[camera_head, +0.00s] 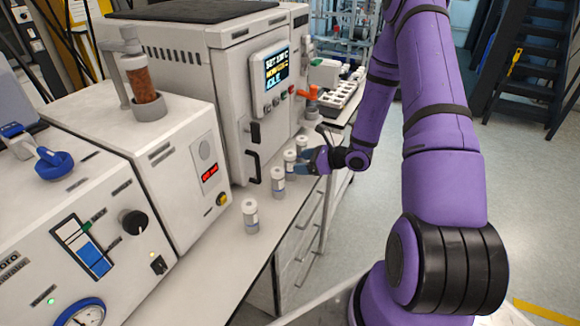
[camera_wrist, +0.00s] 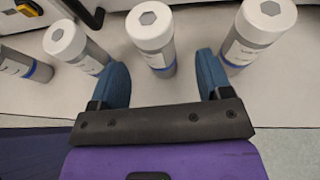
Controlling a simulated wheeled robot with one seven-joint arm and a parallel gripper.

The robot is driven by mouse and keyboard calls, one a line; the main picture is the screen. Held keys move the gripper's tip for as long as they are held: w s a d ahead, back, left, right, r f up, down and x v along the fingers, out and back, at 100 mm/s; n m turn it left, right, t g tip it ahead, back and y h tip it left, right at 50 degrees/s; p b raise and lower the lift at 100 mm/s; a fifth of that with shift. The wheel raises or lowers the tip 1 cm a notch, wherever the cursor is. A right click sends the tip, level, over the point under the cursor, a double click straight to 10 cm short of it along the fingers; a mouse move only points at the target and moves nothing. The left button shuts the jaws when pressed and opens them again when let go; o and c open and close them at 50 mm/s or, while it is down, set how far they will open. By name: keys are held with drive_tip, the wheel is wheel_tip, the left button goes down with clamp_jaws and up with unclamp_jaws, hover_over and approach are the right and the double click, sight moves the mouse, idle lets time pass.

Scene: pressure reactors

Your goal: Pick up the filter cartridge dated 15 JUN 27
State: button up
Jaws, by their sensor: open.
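Several white-capped filter cartridges with grey bodies and blue bands stand upright in a row on the bench. The nearest cartridge (camera_head: 250,217) stands apart from a second one (camera_head: 278,183), and a third (camera_head: 290,161) and a fourth (camera_head: 302,145) are by my gripper (camera_head: 317,158). In the wrist view, my gripper (camera_wrist: 162,78) is open with blue fingers. A middle cartridge (camera_wrist: 152,40) stands between and just beyond the fingertips. A left cartridge (camera_wrist: 76,45) and a right cartridge (camera_wrist: 256,36) stand close outside the fingers. No date on any label is readable.
A large reactor cabinet (camera_head: 225,95) with a screen and black handles stands right behind the row. A control box (camera_head: 70,240) with a gauge fills the left. A white rack (camera_head: 340,95) stands farther back on the bench. Open floor (camera_head: 525,190) lies to the right.

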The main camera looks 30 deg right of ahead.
sight(292, 163)
drive_tip(key=x, duration=0.4)
drive_tip(key=shift+w+a+f, duration=0.1)
drive_tip(key=shift+a+f, duration=0.1)
drive_tip(key=shift+f, duration=0.1)
drive_tip(key=shift+c, duration=0.5)
drive_tip(key=c, duration=1.1)
drive_tip(key=shift+r, duration=0.2)
